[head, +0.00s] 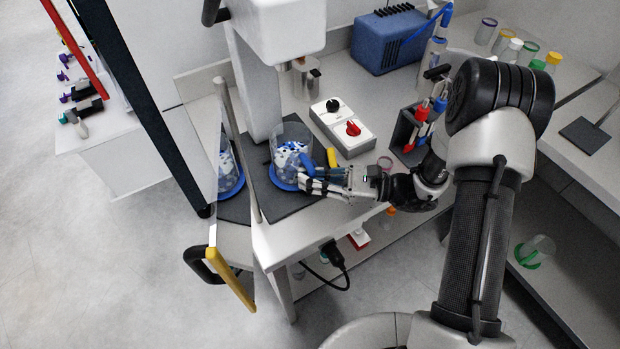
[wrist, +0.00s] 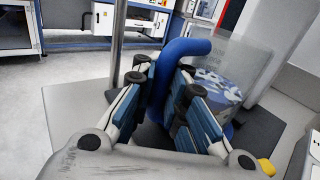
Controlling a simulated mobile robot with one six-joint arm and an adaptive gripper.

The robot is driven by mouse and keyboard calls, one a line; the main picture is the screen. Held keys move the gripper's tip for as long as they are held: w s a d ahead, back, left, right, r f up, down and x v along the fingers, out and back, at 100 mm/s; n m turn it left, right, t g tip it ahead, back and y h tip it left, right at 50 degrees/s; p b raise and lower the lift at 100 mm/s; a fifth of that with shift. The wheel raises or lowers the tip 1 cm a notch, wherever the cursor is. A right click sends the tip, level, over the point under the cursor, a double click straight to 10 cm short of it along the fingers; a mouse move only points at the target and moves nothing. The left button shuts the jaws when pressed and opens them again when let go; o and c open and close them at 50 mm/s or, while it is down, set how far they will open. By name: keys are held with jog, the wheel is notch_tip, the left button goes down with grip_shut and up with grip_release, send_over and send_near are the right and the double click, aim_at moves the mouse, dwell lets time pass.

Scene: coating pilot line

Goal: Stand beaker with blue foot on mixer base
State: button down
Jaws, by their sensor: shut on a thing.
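The beaker (head: 291,140) is clear, has a blue foot (head: 283,178) and holds blue and white pieces. It appears upright on or just over the dark plate of the mixer base (head: 272,205), in front of the white column; I cannot tell whether the foot touches. My gripper (head: 308,176) comes from the right and is shut on the beaker's blue handle. In the wrist view the blue handle (wrist: 160,78) runs between the fingers, with the beaker (wrist: 222,85) behind them. The fingers hide part of the foot.
A metal post (head: 238,150) and a panel stand close left, where a second beaker shape shows, possibly a reflection. A white control box (head: 342,127) with black and red knobs lies behind. A rack with red and blue items (head: 412,130) stands right.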

jog(key=shift+f, duration=0.4)
dwell(0.4)
jog(key=c, duration=1.5)
grip_release()
jog(key=shift+c, duration=0.2)
jog(key=d, duration=0.8)
jog(key=s+d, duration=0.1)
jog(key=d, duration=0.3)
